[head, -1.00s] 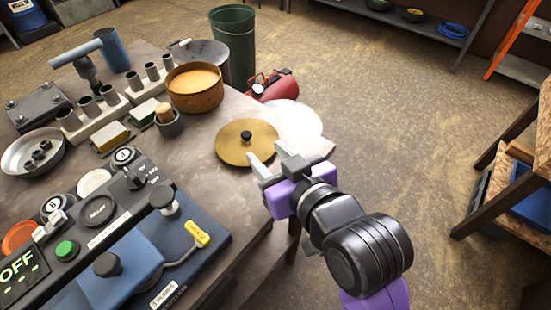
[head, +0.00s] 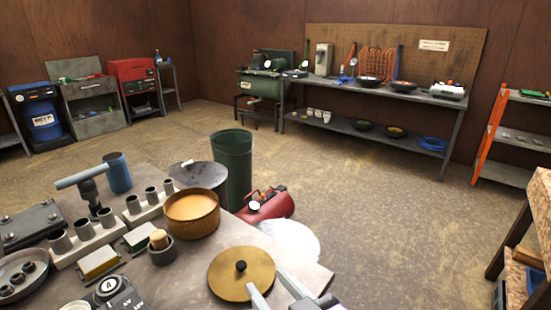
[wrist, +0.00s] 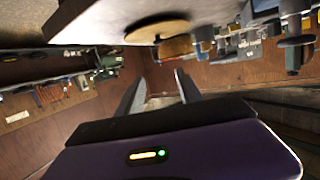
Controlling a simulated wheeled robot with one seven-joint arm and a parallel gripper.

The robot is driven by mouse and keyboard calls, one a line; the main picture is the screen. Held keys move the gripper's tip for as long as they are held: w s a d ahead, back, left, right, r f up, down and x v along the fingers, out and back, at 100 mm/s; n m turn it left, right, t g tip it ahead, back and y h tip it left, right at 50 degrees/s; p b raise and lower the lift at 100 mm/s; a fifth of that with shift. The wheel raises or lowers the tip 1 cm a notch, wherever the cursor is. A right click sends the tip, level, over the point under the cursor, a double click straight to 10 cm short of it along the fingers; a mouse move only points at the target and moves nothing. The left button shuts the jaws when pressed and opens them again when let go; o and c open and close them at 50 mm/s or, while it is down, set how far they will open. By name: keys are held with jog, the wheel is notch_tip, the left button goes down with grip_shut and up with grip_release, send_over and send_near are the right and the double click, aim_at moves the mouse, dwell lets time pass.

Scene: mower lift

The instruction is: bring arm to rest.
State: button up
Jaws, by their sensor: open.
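My gripper (head: 275,289) shows at the bottom edge of the head view, near the table's right corner. Its two grey fingers are apart, with nothing between them. It is beside the round tan lid with a black knob (head: 241,274), which lies on the table (head: 190,262). In the wrist view my gripper (wrist: 160,82) has its fingers spread and empty. The scene there appears turned over, with the lid (wrist: 158,30) at the top. The rest of my arm is out of the head view.
The table carries a tan-filled pot (head: 195,212), a T-handled tool (head: 85,180) and grey cups on racks. A green bin (head: 232,165) and a red compressor (head: 266,204) stand behind it. A wooden shelf (head: 515,235) is at the right.

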jog(key=s+d+f+m+t+h, duration=0.3)
jog(key=s+d+m+t, duration=0.15)
jog(key=s+d, duration=0.75)
jog(key=s+d+f+g+h, duration=0.1)
jog(key=s+d+f, duration=0.2)
jog(key=s, duration=0.3)
jog(key=s+d+f+m+g+h, duration=0.1)
jog(key=s+d+f, duration=0.1)
jog(key=s, duration=0.4)
jog(key=s+d+f+g+h, duration=0.1)
jog(key=s+d+f+h, duration=0.1)
jog(key=s, duration=0.4)
notch_tip(320, 180, down, 2)
jog(key=shift+s+d+f, duration=0.1)
jog(key=shift+s+d, duration=0.15)
jog(key=shift+d, duration=0.55)
